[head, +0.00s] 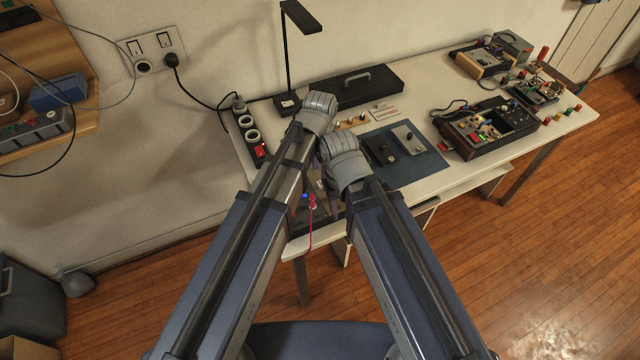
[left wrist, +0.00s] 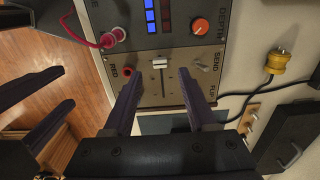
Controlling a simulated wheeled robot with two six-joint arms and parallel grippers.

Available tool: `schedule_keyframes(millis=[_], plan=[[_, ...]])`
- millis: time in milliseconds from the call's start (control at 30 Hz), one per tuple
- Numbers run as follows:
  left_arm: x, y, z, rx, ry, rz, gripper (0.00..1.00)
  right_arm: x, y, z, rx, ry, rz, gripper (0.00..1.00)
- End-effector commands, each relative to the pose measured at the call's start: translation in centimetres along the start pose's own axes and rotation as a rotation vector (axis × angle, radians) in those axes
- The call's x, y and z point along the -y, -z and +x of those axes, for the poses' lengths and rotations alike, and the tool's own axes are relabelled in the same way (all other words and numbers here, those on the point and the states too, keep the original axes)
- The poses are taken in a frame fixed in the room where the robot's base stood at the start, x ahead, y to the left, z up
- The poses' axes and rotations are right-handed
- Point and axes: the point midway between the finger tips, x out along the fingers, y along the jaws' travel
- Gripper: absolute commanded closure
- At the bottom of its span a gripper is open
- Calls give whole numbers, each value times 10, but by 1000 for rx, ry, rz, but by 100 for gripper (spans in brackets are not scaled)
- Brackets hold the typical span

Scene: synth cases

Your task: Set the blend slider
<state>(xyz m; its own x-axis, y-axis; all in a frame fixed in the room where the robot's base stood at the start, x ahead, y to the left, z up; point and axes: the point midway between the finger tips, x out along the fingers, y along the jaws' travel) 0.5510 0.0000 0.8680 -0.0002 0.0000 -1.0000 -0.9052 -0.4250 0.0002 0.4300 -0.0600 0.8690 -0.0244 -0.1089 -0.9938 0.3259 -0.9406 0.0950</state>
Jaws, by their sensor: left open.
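A grey control panel (left wrist: 180,62) fills the upper middle of the left wrist view. Its slider (left wrist: 160,64) has a pale cap near the upper end of a short slot. My left gripper (left wrist: 162,75) is open, its two fingers apart on either side of the slot, with nothing between them. In the head view the panel's device (head: 306,212) shows partly between my arms; my wrists hide the slider and the left fingertips. My right gripper (left wrist: 62,84) shows at the left of the left wrist view, its dark fingers apart and empty.
A red jack (left wrist: 126,72), an orange knob (left wrist: 200,27), a small toggle (left wrist: 202,67) and a pink cable plug (left wrist: 112,38) surround the slider. A blue mat (head: 427,165) with small boxes lies to the right. A black lamp (head: 289,60) stands behind. More devices occupy the far right.

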Motion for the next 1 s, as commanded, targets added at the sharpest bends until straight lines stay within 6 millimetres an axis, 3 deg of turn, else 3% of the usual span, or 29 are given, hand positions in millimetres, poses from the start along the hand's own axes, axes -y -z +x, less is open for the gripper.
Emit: schedule_keyframes(millis=[33, 300, 700, 1000], plan=[[0, 0, 14, 0, 0, 0, 43, 1, 1, 14, 0, 0, 0, 50], [0, 0, 44, 0, 0, -1, 43, 4, 3, 44, 0, 0, 0, 50], [0, 0, 47, 0, 0, -1, 43, 4, 3, 47, 0, 0, 0, 50], [0, 0, 47, 0, 0, -1, 76, 4, 3, 47, 0, 0, 0, 50]])
